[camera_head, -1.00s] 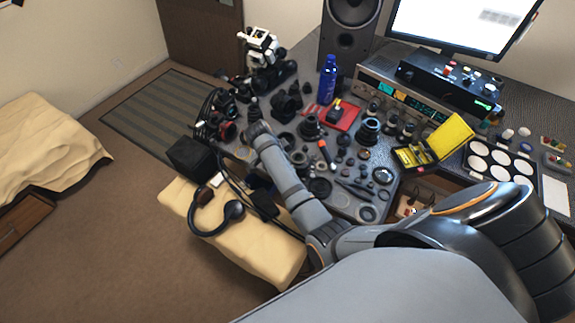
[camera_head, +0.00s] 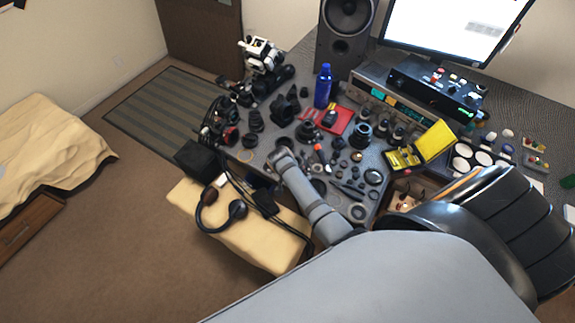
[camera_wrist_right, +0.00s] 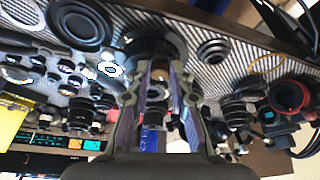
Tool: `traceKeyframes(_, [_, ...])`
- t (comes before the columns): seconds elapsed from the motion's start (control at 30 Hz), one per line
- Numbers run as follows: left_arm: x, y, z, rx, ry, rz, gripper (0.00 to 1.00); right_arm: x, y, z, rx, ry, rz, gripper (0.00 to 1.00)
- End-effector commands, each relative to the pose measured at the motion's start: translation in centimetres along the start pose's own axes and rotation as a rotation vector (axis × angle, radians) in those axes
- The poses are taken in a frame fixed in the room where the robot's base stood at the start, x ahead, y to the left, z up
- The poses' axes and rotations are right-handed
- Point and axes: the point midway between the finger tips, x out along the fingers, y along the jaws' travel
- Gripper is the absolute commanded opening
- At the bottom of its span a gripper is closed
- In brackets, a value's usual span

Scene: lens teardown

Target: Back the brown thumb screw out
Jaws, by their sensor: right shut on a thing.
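My right gripper (camera_head: 281,157) reaches down over the front part of the desk in the head view. In the right wrist view its two fingers (camera_wrist_right: 160,74) are close together with a small brownish piece (camera_wrist_right: 156,91) between them, which looks like the brown thumb screw. The fingers hide much of it, so its seating and thread do not show. A dark round lens part (camera_wrist_right: 150,48) lies just beyond the fingertips. In the head view the screw is too small or hidden by the gripper to make out. My left gripper is not in view.
Several lens parts and rings crowd the desk around the gripper. A red tray (camera_head: 343,126), a blue bottle (camera_head: 323,88) and an open yellow case (camera_head: 435,141) stand behind and to the right. Headphones (camera_head: 238,210) lie on a beige padded seat in front.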

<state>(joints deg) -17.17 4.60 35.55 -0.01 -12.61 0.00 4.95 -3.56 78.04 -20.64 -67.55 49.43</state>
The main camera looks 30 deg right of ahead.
Motion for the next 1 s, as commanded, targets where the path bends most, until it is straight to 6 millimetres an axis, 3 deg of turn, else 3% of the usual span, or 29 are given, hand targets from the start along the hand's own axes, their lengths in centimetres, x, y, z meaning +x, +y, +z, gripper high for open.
traceKeyframes(0.03, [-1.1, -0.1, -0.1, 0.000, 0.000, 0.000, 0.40, -0.5, 0.3, -0.2, -0.041, -0.001, -0.012, 0.00])
traceKeyframes(0.4, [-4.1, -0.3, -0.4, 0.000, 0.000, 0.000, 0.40, -0.3, 0.6, -0.2, -0.350, -0.002, -0.144, 0.00])
traceKeyframes(1.0, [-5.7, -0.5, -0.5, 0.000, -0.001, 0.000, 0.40, 0.1, 0.8, -0.3, -0.624, 0.000, -0.260, 0.00])
